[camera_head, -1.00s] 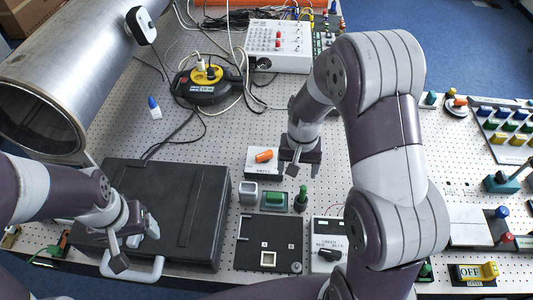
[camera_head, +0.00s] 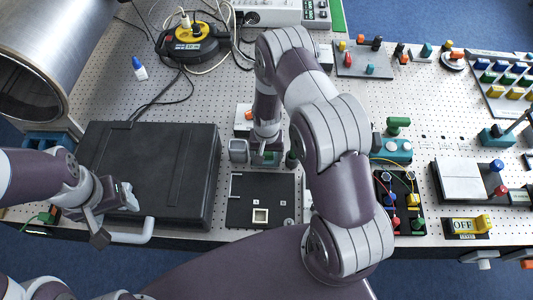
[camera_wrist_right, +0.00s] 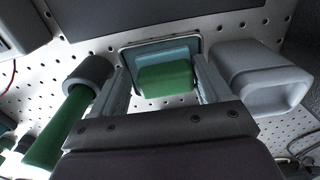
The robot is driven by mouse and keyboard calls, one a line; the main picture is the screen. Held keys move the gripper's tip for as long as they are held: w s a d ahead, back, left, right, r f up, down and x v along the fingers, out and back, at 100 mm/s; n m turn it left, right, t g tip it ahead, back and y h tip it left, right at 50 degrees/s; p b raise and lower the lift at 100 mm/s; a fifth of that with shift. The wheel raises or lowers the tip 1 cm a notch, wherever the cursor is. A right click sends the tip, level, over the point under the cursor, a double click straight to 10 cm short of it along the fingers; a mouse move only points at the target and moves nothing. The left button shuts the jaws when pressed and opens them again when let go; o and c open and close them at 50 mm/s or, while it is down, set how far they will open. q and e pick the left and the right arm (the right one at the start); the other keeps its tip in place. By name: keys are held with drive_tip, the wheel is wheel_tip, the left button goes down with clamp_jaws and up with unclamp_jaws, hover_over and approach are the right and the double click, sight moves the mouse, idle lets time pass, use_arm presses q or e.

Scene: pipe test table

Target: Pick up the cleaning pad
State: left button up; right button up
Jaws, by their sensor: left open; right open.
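The cleaning pad appears to be the green block with a light blue layer (camera_wrist_right: 165,78) in the right wrist view, in a shallow dark-rimmed tray (camera_wrist_right: 196,44). My right gripper (camera_wrist_right: 163,88) is open, with one finger on each side of the pad. I cannot tell whether the fingers touch it. In the head view my right gripper (camera_head: 267,155) is over the tray and hides most of the pad. My left gripper (camera_head: 121,199) is open and empty, by the front of the black case near its handle.
A grey hollow box (camera_wrist_right: 262,75) and a green-handled tool in a round grey holder (camera_wrist_right: 92,69) flank the pad closely. A black plate (camera_head: 236,214) lies in front. The black case (camera_head: 150,165) and metal pipe (camera_head: 60,45) fill the left.

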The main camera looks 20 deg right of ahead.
drive_tip(key=shift+a, duration=0.1)
drive_tip(key=shift+c, duration=0.9)
drive_tip(key=shift+w+a, duration=0.15)
drive_tip(key=c, duration=0.7)
drive_tip(key=shift+r, duration=0.15)
